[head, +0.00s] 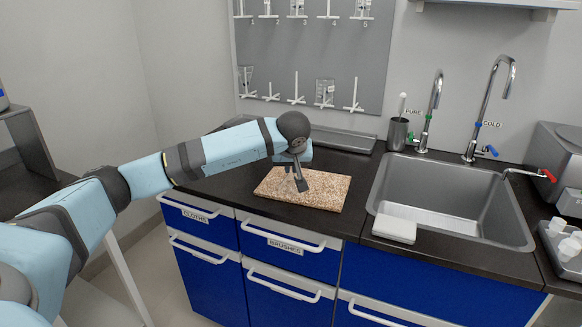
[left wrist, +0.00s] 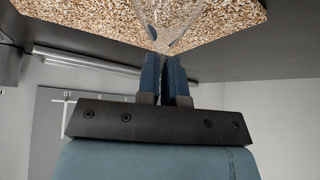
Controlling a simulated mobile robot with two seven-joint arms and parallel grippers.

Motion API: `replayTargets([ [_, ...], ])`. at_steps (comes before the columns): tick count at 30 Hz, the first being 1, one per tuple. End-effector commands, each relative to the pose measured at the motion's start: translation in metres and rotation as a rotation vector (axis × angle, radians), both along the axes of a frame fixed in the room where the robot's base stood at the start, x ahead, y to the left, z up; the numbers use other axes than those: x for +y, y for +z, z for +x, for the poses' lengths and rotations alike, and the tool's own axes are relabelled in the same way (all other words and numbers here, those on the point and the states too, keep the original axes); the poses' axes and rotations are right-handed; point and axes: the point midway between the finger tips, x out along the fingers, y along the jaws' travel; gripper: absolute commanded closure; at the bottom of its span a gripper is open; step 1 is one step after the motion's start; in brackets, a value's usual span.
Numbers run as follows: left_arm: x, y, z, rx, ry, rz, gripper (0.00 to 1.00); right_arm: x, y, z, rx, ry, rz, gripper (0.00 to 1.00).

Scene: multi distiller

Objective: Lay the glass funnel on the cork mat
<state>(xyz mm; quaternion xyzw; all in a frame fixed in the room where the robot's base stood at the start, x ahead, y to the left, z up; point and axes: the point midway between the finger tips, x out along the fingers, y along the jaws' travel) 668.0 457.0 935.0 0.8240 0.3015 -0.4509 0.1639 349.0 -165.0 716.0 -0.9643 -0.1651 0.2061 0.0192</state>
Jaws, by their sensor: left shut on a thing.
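The cork mat (head: 328,191) is a speckled tan rectangle on the dark counter; it also fills the top of the left wrist view (left wrist: 75,22). My left gripper (head: 300,184) points down over the mat's left part. In the left wrist view its blue fingers (left wrist: 165,58) are close together, shut on the narrow end of the clear glass funnel (left wrist: 165,14). The funnel flares away from the fingertips in front of the mat. I cannot tell whether it touches the mat. The funnel is hard to make out in the head view. My right gripper is not in view.
A steel sink (head: 452,195) with a white block (head: 394,229) on its front rim lies right of the mat. A grey cup (head: 398,133) with a brush and two taps stand behind. A pegboard (head: 310,60) with glassware hangs on the wall. Dark counter surrounds the mat.

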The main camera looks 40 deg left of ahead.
Motion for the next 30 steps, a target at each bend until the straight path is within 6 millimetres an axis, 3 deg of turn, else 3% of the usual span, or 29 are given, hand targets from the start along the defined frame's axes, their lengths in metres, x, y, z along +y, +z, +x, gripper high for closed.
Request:
replayTargets([
  [8,0.0,-0.001,0.0,0.0,0.0,0.0,1.0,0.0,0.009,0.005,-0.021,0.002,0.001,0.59],
  [9,0.0,-0.001,0.0,0.0,0.0,0.0,0.88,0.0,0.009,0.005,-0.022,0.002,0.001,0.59],
  [12,0.0,-0.001,0.0,0.0,0.0,0.0,0.67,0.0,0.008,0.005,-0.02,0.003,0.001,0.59],
  [23,-0.001,0.005,-0.001,-0.002,-0.001,-0.001,0.67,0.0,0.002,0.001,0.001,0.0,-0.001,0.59],
  [30,-0.016,0.044,-0.018,-0.004,-0.003,0.0,0.67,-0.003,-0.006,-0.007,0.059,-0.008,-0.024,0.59],
])
